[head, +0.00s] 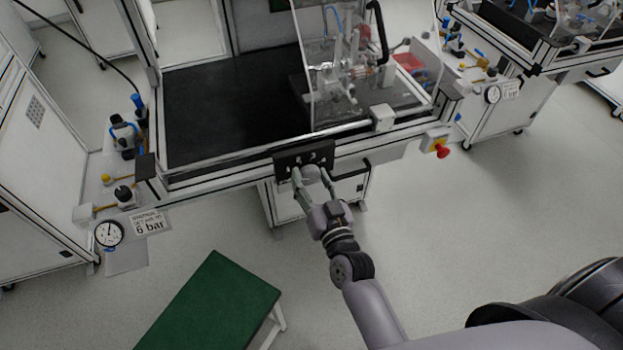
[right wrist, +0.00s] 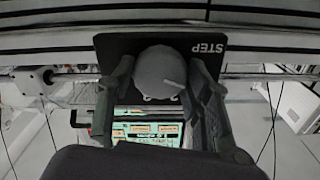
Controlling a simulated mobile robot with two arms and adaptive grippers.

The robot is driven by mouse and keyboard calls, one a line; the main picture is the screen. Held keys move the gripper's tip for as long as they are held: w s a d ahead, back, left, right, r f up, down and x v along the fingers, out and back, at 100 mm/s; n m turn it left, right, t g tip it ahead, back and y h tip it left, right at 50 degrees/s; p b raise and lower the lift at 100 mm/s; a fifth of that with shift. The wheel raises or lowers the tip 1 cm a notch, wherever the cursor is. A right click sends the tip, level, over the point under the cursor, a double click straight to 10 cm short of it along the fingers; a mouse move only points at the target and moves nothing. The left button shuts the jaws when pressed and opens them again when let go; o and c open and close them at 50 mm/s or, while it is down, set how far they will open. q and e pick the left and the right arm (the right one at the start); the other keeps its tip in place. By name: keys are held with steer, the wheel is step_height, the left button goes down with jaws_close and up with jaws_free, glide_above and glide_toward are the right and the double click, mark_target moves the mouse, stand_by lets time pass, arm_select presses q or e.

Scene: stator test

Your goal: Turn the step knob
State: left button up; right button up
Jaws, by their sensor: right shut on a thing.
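The step knob (right wrist: 158,70) is a round grey knob with a light pointer line, in the middle of the right wrist view. It sits on a black panel marked STEP (right wrist: 207,48), with the lettering upside down in this view. In the head view the black panel (head: 305,154) is on the front edge of the test bench. My right gripper (head: 311,172) is at the panel, its fingers (right wrist: 162,78) on both sides of the knob and shut on it. The knob is hard to make out in the head view. My left gripper is not in view.
The bench has a dark top (head: 225,115) and a clear guard (head: 350,70) around a fixture. A red emergency button (head: 441,150) is right of the panel. A pressure gauge (head: 109,233) is at the left. A green-topped table (head: 212,305) stands below; floor around it is clear.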

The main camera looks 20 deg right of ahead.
steer(key=c, duration=0.4)
steer(key=shift+m, duration=0.3)
steer(key=m+p, duration=0.1)
steer(key=m, duration=0.2)
steer(key=shift+r+p, duration=0.1)
steer(key=shift+p, duration=0.3)
steer(key=m, duration=0.5)
steer(key=shift+p, duration=0.4)
steer(key=shift+m, duration=0.3)
steer(key=o, duration=1.1)
